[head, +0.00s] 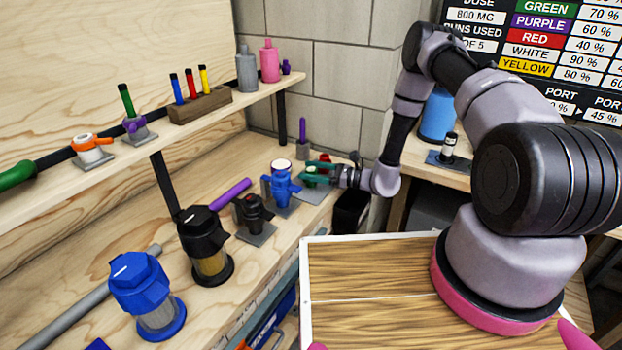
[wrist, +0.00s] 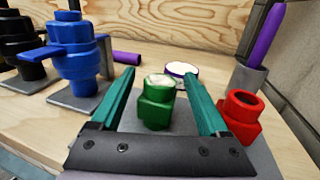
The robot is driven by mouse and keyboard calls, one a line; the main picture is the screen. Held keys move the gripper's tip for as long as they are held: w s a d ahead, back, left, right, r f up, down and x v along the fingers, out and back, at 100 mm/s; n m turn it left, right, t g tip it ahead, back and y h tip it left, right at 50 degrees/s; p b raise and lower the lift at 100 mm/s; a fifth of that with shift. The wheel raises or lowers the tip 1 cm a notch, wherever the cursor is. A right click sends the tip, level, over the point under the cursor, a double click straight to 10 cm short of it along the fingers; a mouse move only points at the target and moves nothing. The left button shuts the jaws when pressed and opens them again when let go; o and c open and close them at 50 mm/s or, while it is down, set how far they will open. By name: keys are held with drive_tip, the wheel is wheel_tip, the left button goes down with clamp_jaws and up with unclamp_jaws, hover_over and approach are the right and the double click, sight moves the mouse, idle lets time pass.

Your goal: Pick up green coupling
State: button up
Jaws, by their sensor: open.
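The green coupling (wrist: 158,104) stands upright on a grey plate in the wrist view, with a pale top. My gripper (wrist: 158,76) is open, with its two teal fingers to the left and right of the coupling. Gaps show on both sides, and the coupling appears not gripped. In the head view my gripper (head: 305,171) reaches in from the right at the far end of the lower bench. The green coupling (head: 311,173) shows there only in part, between the fingers.
A red coupling (wrist: 240,112) stands close outside the right finger. A blue valve (wrist: 76,62) stands to the left. A round white-topped container (wrist: 181,69) and a purple rod in a grey holder (wrist: 247,77) stand behind. The upper shelf (head: 140,137) overhangs the bench's back.

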clamp_jaws()
